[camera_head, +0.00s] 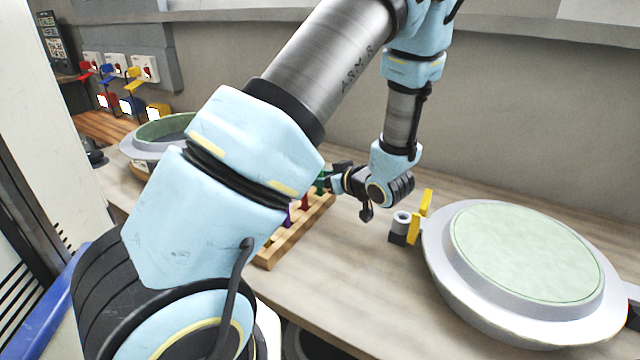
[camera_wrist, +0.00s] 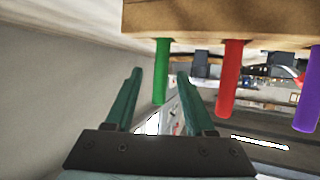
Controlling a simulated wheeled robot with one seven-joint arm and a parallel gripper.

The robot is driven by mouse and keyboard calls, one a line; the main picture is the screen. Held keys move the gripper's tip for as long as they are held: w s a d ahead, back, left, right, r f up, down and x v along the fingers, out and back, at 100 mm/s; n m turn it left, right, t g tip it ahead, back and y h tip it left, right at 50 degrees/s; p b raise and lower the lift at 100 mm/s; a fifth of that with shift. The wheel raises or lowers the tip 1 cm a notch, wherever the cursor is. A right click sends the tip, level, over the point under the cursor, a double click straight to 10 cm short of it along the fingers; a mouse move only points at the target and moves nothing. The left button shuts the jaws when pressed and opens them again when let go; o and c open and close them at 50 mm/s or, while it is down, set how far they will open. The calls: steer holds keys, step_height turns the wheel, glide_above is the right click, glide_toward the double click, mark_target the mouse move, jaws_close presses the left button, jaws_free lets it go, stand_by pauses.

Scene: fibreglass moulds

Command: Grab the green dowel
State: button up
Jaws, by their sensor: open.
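The green dowel (camera_wrist: 161,75) stands in a wooden rack (camera_wrist: 220,17), which appears upside down at the top of the wrist view. My gripper (camera_wrist: 159,72) is open, with one teal finger on each side of the dowel in that view. Small gaps show on both sides, and I see no contact. In the head view, the green dowel (camera_head: 321,182) is partly hidden by my gripper (camera_head: 333,177) at the far end of the rack (camera_head: 290,240).
A red dowel (camera_wrist: 230,78) and a purple dowel (camera_wrist: 307,88) stand beside the green one in the rack. A round mould (camera_head: 525,255) lies to the right, near a small grey and yellow fitting (camera_head: 405,228). Another mould (camera_head: 150,145) sits at the left. The bench between is clear.

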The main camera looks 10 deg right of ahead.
steer(key=shift+w+f, duration=0.1)
steer(key=shift+w, duration=0.05)
steer(key=shift+a, duration=0.1)
jaws_close()
stand_by(0.4)
